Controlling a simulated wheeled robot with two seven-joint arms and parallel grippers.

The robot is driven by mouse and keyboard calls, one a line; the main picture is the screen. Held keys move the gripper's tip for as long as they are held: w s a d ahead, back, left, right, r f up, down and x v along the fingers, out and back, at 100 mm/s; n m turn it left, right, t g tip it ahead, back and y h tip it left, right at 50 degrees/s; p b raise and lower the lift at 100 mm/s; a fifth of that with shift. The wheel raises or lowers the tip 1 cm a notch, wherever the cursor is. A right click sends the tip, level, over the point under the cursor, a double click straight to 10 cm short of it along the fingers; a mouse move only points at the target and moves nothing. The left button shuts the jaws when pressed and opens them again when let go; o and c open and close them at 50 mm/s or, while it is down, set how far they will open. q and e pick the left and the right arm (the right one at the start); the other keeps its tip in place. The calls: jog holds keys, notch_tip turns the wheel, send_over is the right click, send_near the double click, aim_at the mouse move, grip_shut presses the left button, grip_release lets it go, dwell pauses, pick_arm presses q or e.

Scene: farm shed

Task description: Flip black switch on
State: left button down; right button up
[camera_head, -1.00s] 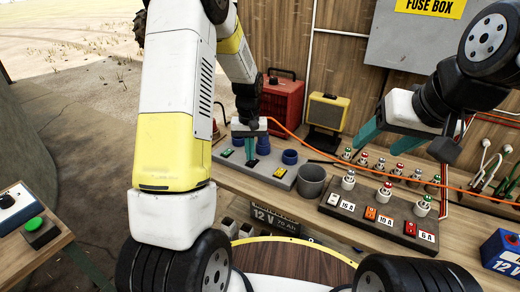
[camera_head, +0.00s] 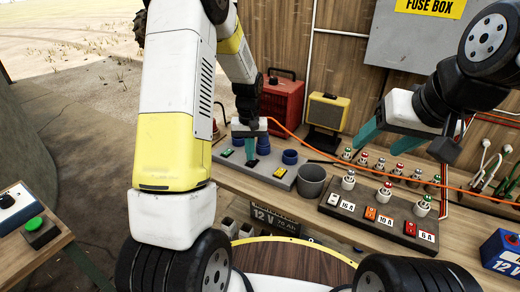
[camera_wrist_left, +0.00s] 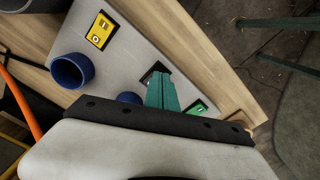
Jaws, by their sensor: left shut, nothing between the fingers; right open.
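A grey switch board (camera_head: 284,182) lies on the bench, and it fills much of the left wrist view (camera_wrist_left: 140,45). The black switch (camera_wrist_left: 151,70) sits on it between a yellow switch (camera_wrist_left: 100,30) and a green switch (camera_wrist_left: 198,107). My left gripper (camera_head: 251,156) is shut and empty, pointing down at the black switch. Its green fingers (camera_wrist_left: 161,92) cover most of the switch, so I cannot tell its position or whether they touch. My right gripper (camera_head: 405,146) is open and empty above the fuse boards.
Blue round sockets (camera_head: 290,157) stand on the board close to my left gripper. A grey cup (camera_head: 311,182) stands just right of it. An orange cable (camera_head: 300,140) runs behind. A fuse board (camera_head: 375,222) lies to the right, with a red heater (camera_head: 283,100) behind.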

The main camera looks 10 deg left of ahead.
aim_at(250, 163)
pick_arm(q)
jog(key=shift+f, duration=0.9)
dwell(0.3)
jog(key=shift+r, duration=3.5)
jog(key=s+r+m+t+h, duration=0.1)
jog(key=s+r+t, duration=0.2)
jog(key=s+r, duration=1)
jog(key=s+d+r+t, duration=0.1)
jog(key=s+r, duration=0.2)
jog(key=s, duration=0.2)
jog(key=s+d+r+m+t+h, duration=0.1)
jog(key=s+r+t, duration=0.1)
jog(key=s, duration=0.4)
jog(key=shift+s+r+m, duration=0.15)
jog(key=shift+r+m, duration=0.15)
jog(key=shift+r, duration=0.5)
